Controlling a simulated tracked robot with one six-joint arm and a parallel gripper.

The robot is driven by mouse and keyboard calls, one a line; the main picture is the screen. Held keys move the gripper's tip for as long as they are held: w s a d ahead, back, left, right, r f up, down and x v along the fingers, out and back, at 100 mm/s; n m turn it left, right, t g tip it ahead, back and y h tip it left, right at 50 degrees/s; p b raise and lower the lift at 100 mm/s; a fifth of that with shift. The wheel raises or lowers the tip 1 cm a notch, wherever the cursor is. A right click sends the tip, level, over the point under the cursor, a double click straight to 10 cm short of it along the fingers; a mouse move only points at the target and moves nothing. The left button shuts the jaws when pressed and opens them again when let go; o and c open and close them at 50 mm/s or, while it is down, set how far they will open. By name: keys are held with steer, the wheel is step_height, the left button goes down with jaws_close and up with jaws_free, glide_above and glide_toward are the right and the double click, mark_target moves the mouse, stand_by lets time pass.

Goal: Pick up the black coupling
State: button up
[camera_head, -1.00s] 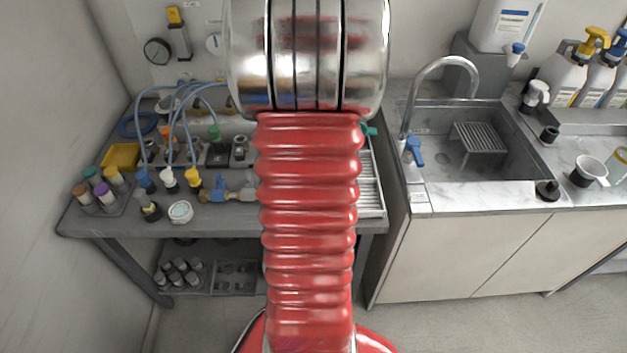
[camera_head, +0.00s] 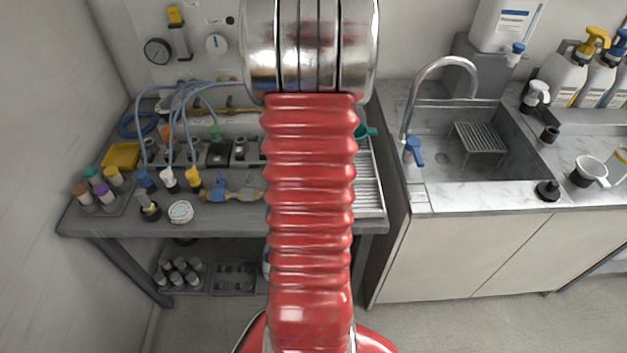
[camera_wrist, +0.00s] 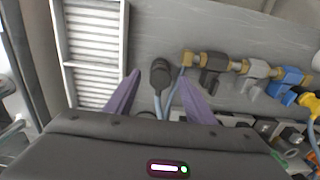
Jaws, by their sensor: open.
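The black coupling (camera_wrist: 160,72) shows in the wrist view as a dark round-ended piece with a pale blue hose running from it. It lies over the grey bench top between the two purple fingers of my gripper (camera_wrist: 160,86). The fingers are spread on either side of it, with a visible gap, and hold nothing. I cannot tell how far below the fingertips it is. In the head view my red arm hides both the gripper and the coupling.
A brass manifold with dark, grey and blue valves (camera_wrist: 213,66) lies close to the right finger in the wrist view. A white slatted rack (camera_wrist: 95,45) is at left. In the head view, blue hoses (camera_head: 171,120) and fittings crowd the bench; a sink (camera_head: 480,150) stands at right.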

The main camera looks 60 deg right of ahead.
steer(key=shift+f, duration=1.45)
steer(key=shift+c, duration=0.3)
steer(key=c, duration=1.1)
steer(key=shift+r, duration=0.2)
step_height(320, 180, up, 10)
steer(key=shift+f, duration=0.1)
steer(key=shift+s, duration=0.1)
